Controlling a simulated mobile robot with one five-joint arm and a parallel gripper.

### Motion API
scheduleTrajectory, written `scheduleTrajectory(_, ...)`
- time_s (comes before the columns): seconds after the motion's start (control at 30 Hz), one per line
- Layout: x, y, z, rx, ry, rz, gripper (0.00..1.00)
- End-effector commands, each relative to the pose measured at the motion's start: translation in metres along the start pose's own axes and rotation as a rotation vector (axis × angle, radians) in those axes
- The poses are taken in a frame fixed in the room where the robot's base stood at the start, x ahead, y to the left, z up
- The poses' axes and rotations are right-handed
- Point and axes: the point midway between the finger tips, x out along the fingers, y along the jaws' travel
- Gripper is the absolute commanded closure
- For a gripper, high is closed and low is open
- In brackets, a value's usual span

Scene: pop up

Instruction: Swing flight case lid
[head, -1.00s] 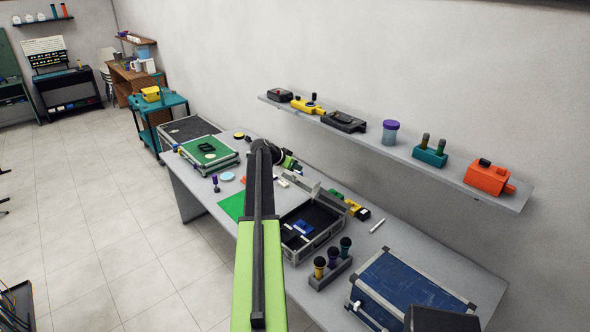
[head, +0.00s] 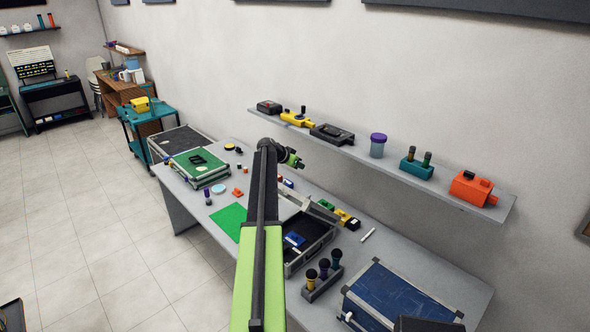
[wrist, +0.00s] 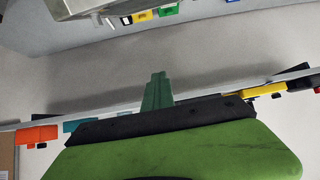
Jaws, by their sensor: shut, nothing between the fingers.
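An open flight case (head: 323,240) with a dark interior and metal edges stands on the grey table in the head view. Its grey lid (head: 322,210) is raised at the back, partly hidden behind my arm. A blue item (head: 294,240) lies inside. My gripper (head: 299,163) is beyond the case in the picture, above the back of the table, apart from the lid. In the wrist view my gripper (wrist: 158,76) has its green fingers together, with nothing between them. A grey metal edge (wrist: 80,6) at the top left there may be part of the case.
A wall shelf (head: 350,150) with several devices runs above the table's back edge. A microphone stand (head: 318,285) and a closed blue case (head: 395,300) are at right. A green-topped case (head: 200,168) and a green mat (head: 228,220) are at left.

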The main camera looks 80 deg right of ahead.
Motion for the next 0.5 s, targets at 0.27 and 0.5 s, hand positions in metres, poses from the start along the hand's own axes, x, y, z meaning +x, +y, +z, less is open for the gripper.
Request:
scheduleTrajectory(0.27,0.006,-0.001,-0.025,0.0,0.0,0.0,1.0)
scheduleTrajectory(0.5,0.008,0.0,-0.025,0.0,0.0,0.0,1.0)
